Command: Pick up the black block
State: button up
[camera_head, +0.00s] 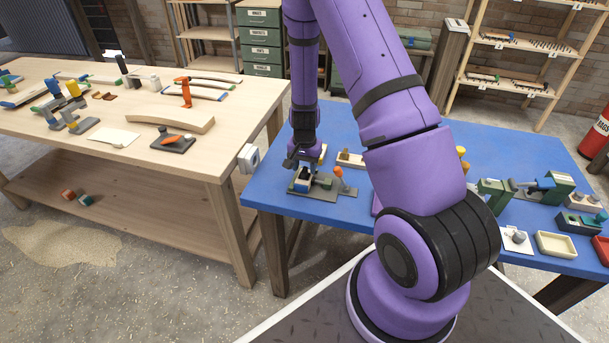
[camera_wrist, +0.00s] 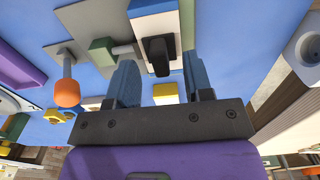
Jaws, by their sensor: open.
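My gripper (camera_head: 302,164) is low over the left part of the blue table, above a grey plate (camera_head: 325,188) with small fittings. In the wrist view its two fingers (camera_wrist: 159,65) are apart, with open space between them. A black block-like piece (camera_wrist: 158,56) shows between and beyond the fingertips, against a white and blue block (camera_wrist: 153,22). I cannot tell whether the black piece is separate from that block. In the head view the gripper and arm largely hide this spot.
An orange-tipped fitting (camera_wrist: 67,92) and a green block (camera_wrist: 102,50) stand beside the fingers. A yellow block (camera_wrist: 165,92) lies near them. The wooden workbench (camera_head: 218,160) is at left. Tools and trays, including a cream tray (camera_head: 557,244), crowd the table's right side.

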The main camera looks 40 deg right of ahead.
jog(key=shift+f, duration=0.95)
grip_shut()
jog(key=shift+r, duration=0.2)
